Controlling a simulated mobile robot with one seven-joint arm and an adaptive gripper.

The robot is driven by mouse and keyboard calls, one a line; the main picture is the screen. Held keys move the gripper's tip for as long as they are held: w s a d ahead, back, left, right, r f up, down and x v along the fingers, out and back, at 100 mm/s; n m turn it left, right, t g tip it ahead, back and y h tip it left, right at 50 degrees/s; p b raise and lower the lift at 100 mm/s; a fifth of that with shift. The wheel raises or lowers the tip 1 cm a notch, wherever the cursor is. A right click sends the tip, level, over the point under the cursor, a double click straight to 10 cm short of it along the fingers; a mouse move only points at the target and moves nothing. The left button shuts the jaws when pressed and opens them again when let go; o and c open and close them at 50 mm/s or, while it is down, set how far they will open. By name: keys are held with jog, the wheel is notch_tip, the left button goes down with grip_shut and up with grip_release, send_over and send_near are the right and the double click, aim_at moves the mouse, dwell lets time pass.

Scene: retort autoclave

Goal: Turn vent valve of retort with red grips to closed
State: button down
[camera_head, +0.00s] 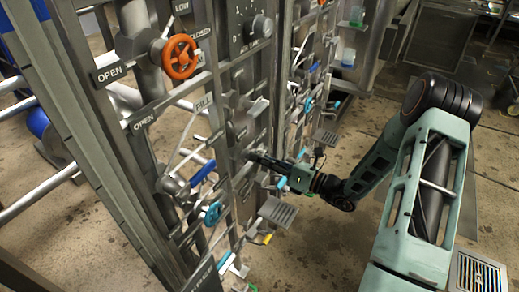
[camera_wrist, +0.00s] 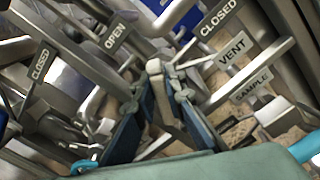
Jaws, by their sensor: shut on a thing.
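In the wrist view, my gripper (camera_wrist: 168,85) is shut on a pale grey valve handle (camera_wrist: 165,112), with one dark finger on each side of it. I take this as the vent valve handle from the VENT sign (camera_wrist: 232,52) to its right. An OPEN sign (camera_wrist: 115,38) is at its upper left and a CLOSED sign (camera_wrist: 219,19) at its upper right. In the head view, my gripper (camera_head: 252,158) reaches left into the grey panel frame, and its fingers hide the handle there. I see no clear red grip on the handle.
An orange handwheel (camera_head: 180,56) is at the upper left of the panel and a blue handwheel (camera_head: 213,213) is low on it. A small grey tray (camera_head: 279,211) juts out below my gripper. A SAMPLE sign (camera_wrist: 251,86) is close on the right.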

jog(key=m+p, duration=0.4)
jog(key=m, duration=0.1)
jog(key=shift+w+d+m+p, duration=0.15)
jog(key=shift+m+p, duration=0.15)
jog(key=m+p, duration=0.1)
jog(key=m, duration=0.1)
jog(key=f+m+p, duration=0.1)
jog(key=m, duration=0.2)
jog(key=shift+m+p, duration=0.3)
jog(key=shift+p, duration=0.05)
jog(key=shift+f, duration=0.1)
jog(key=c, duration=2)
grip_release()
jog(key=shift+o, duration=0.2)
jog(key=shift+d, duration=0.15)
jog(key=v, duration=1.1)
jog(key=shift+d, duration=0.3)
jog(key=shift+s, duration=0.25)
